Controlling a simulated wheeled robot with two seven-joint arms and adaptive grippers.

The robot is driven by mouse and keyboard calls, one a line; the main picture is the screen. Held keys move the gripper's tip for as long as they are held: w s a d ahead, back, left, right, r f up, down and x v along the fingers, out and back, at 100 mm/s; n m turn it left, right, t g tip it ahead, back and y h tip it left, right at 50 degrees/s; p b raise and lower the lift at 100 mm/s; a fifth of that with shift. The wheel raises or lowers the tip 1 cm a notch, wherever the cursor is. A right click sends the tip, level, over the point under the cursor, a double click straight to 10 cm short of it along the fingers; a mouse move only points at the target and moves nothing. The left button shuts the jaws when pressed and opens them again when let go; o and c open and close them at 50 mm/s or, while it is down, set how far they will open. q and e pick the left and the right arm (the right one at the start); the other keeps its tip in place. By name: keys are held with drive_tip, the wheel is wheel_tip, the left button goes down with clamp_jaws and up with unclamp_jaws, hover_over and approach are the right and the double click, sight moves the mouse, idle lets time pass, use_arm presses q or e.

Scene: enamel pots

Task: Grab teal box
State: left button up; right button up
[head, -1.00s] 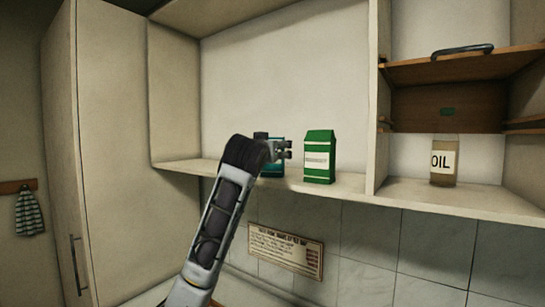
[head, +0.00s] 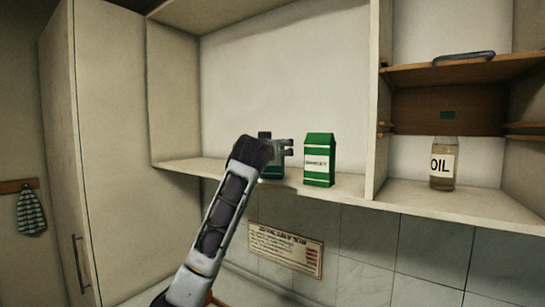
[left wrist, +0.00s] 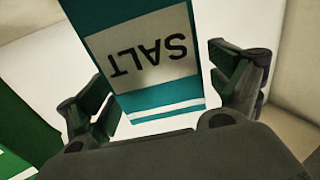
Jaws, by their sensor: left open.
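The teal box (head: 273,174) stands on the wall shelf and is largely hidden behind my left gripper (head: 288,147) in the head view. In the left wrist view the teal box (left wrist: 150,62) carries a pale label reading SALT, seen upside down. My left gripper (left wrist: 165,92) is open, with one finger on each side of the box. A gap shows beside the box at the right finger; at the left finger the gap is narrower. My right gripper is in neither view.
A green carton (head: 319,160) stands just right of the teal box on the same shelf (head: 348,186). It also shows at the left edge of the left wrist view (left wrist: 28,125). An upright divider (head: 377,100) separates off an oil bottle (head: 443,165).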

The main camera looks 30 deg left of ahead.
use_arm(q)
drive_tip(key=shift+w, duration=0.2)
idle(0.3)
drive_tip(key=shift+c, duration=0.4)
drive_tip(key=c, duration=1.3)
drive_tip(key=shift+r, duration=0.25)
wheel_tip(320, 180, up, 2)
drive_tip(key=shift+r+b, duration=0.15)
drive_tip(key=shift+b, duration=0.15)
drive_tip(key=shift+r+b, duration=0.5)
drive_tip(key=shift+r, duration=3.1)
